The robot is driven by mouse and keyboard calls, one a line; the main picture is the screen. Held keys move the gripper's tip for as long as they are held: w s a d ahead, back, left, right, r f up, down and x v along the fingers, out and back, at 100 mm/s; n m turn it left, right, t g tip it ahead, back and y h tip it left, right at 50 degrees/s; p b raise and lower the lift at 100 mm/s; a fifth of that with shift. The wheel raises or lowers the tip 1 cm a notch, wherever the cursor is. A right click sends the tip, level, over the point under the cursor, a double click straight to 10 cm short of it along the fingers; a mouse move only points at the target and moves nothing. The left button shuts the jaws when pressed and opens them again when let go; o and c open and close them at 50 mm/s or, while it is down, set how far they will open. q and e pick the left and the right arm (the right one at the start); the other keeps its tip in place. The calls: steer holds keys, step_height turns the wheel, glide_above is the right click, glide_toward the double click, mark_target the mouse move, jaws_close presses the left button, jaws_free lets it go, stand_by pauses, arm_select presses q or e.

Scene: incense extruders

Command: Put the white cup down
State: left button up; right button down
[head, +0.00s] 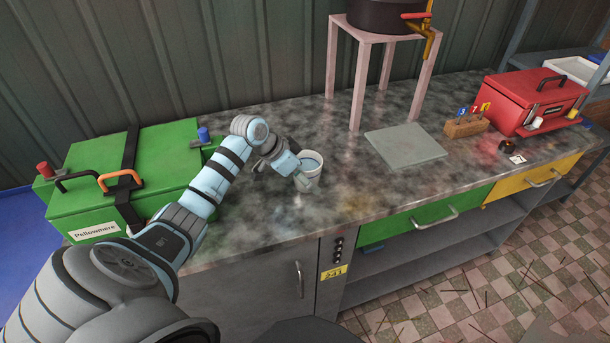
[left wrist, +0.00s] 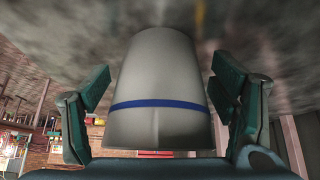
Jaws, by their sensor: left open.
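My left gripper (head: 294,174) is at the cup's near left side. In the left wrist view its fingers (left wrist: 158,105) are open on either side of the cup, with a gap visible on both sides. My right gripper is in neither view.
A green case (head: 120,190) stands left of my arm. A pink stand (head: 360,85) bears a dark pot, with a grey slab (head: 405,146) by its legs. A wooden block (head: 465,127) and red toolbox (head: 530,100) are at the right. The worktop between cup and slab is clear.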

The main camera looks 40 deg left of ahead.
arm_select(q)
steer(key=shift+r, duration=0.4)
steer(key=p+v, duration=0.1)
steer(key=v, duration=1)
steer(key=shift+a+r+p, duration=0.15)
steer(key=shift+r+p, duration=0.1)
steer(key=shift+p, duration=0.1)
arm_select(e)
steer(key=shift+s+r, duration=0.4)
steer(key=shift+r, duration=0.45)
arm_select(q)
steer(key=shift+s, duration=0.15)
